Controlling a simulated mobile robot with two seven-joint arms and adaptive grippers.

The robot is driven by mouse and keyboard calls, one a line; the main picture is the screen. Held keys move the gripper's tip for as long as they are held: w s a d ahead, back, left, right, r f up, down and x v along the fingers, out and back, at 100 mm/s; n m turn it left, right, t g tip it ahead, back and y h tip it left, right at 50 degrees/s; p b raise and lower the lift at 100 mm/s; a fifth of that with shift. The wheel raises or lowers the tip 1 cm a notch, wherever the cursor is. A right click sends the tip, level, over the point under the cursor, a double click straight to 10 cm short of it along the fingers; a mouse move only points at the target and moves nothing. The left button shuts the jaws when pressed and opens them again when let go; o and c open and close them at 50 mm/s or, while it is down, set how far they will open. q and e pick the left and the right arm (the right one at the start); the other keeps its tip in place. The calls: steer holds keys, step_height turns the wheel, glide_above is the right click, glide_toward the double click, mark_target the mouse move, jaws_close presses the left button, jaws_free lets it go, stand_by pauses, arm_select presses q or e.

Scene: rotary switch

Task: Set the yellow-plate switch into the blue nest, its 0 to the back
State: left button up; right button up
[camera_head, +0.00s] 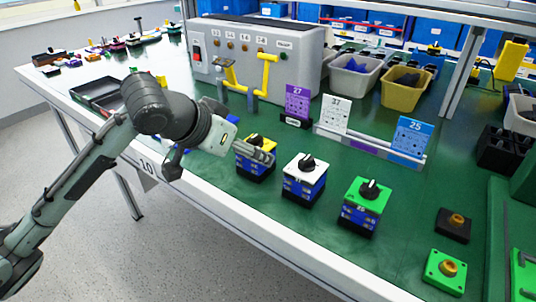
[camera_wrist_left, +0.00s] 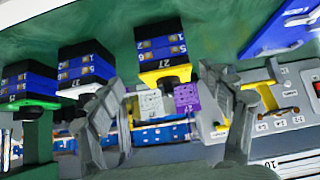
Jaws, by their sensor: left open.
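The yellow-plate switch (camera_head: 252,168) stands on the green table, a blue and black block with a yellow top and black knob. It also shows in the left wrist view (camera_wrist_left: 162,50), marked 27. My left gripper (camera_head: 258,152) is at this switch, its fingers hiding part of the yellow plate. In the left wrist view my left gripper (camera_wrist_left: 164,92) is open, with the yellow plate and knob showing between its fingers; contact cannot be told. A flat blue piece (camera_wrist_left: 285,28) shows in the wrist view; I cannot tell whether it is the nest. My right gripper is not in view.
A white-plate switch (camera_head: 303,182) and a green-plate switch (camera_head: 363,206) stand to the right. Behind are a purple card (camera_head: 297,101), a white card (camera_head: 335,114) and a blue card (camera_head: 411,138). A grey control box (camera_head: 255,52) stands behind.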

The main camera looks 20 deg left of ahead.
mark_target(253, 137)
arm_select(q)
steer(key=x, duration=0.6)
steer(key=shift+w+a+f, duration=0.15)
steer(key=shift+w+a, duration=0.05)
steer(key=shift+a, duration=0.1)
steer(key=shift+c, duration=0.2)
steer(key=c, duration=1.4)
steer(key=shift+r, duration=0.7)
step_height(253, 137, up, 3)
steer(key=shift+f, duration=0.1)
steer(key=s+a+r, duration=0.2)
steer(key=a, duration=0.1)
steer(key=s+a+r, duration=0.1)
steer(key=a+r, duration=0.1)
steer(key=a, duration=0.1)
steer(key=s+a+r, duration=0.2)
steer(key=a+r, duration=0.1)
steer(key=a, duration=0.1)
steer(key=shift+s+a, duration=0.1)
steer(key=shift+s, duration=0.3)
